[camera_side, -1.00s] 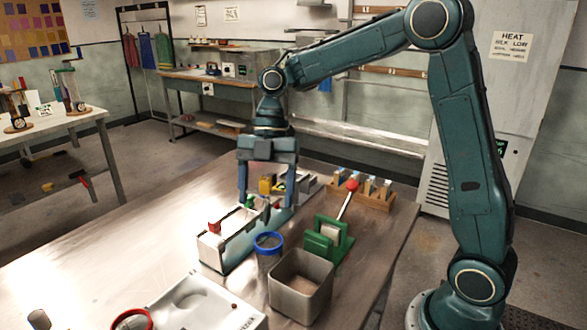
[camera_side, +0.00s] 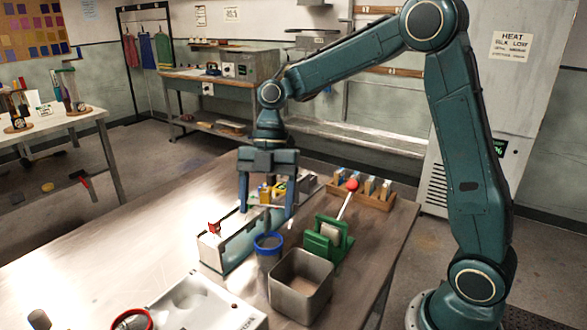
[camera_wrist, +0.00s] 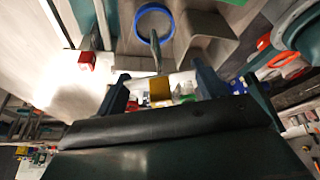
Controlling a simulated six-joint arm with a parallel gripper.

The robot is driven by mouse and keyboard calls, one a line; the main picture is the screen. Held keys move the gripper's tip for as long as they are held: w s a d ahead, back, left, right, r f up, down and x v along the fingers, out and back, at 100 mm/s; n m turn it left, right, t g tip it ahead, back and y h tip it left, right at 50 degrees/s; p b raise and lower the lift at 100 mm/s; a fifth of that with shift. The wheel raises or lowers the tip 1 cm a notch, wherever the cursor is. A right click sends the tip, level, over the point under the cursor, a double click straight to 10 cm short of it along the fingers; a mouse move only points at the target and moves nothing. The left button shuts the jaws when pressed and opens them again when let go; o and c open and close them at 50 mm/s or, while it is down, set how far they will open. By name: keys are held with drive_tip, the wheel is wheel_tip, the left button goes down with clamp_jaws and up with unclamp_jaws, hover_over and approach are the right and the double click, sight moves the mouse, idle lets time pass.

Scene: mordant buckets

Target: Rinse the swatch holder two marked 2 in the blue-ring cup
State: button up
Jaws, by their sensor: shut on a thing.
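My gripper (camera_side: 267,214) points down over the pale long rack (camera_side: 240,238), behind the blue-ring cup (camera_side: 268,257). It is shut on a swatch holder, which is mostly hidden between the fingers; I cannot read its mark. In the wrist view a thin greyish strip (camera_wrist: 155,52) shows ahead of the fingers, towards the cup's blue rim (camera_wrist: 136,22). A yellow block (camera_wrist: 160,90) shows between the fingers, and I cannot tell whether it is held. A red-topped piece (camera_side: 214,227) stands at the rack's left end.
A square metal bin (camera_side: 300,285) stands right of the cup. Behind it is a green stand (camera_side: 327,240) with a red-knobbed lever (camera_side: 351,185). A wooden block rack (camera_side: 375,198) is farther back. A red-ring cup (camera_side: 133,320) is at front left.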

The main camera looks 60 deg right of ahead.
sight(268, 236)
drive_tip(key=shift+f, duration=4.4)
idle(3.6)
